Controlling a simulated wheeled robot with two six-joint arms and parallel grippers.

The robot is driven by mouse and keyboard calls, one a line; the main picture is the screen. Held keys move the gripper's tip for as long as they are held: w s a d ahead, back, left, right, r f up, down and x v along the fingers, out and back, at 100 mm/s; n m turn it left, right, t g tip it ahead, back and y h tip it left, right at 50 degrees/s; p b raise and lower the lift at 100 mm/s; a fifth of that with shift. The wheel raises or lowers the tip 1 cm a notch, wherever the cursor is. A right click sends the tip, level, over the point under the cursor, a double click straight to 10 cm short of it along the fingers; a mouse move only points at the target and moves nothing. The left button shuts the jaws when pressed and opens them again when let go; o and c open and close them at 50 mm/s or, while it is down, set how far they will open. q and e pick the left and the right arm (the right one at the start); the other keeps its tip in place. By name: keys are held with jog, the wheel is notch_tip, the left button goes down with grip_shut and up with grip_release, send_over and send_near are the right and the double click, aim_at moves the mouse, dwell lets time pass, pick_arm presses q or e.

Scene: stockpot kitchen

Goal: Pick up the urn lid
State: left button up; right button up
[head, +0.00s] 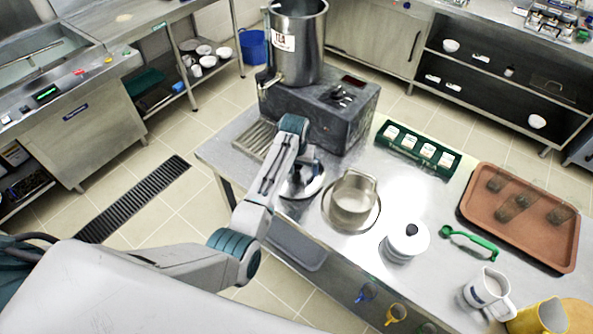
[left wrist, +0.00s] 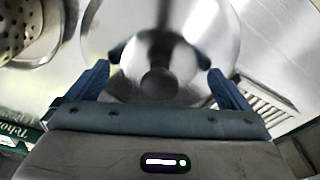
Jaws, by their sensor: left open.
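The urn lid (head: 292,193) is a shiny round metal disc lying on the steel counter in front of the urn's dark base. It fills the upper middle of the left wrist view (left wrist: 105,35), with its dark round knob (left wrist: 158,84) towards me. My left gripper (head: 301,177) is right over the lid and partly hides it. In the left wrist view its two blue fingers stand apart, one on each side of the knob, with gaps visible. The tall steel urn (head: 300,50), labelled TEA, stands on the dark base behind, its top uncovered. My right gripper is out of view.
A metal pot (head: 353,200) stands close right of the lid. Farther right are a white lidded pot (head: 407,245), a green-handled tool (head: 472,241), a green holder (head: 417,152) and a brown tray (head: 545,249) with glasses. A drip grille (head: 256,138) lies behind left.

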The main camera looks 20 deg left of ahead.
pick_arm(q)
jog(key=shift+w+f, duration=0.1)
jog(key=shift+f, duration=0.1)
jog(key=shift+s, duration=0.2)
jog(key=c, duration=2.1)
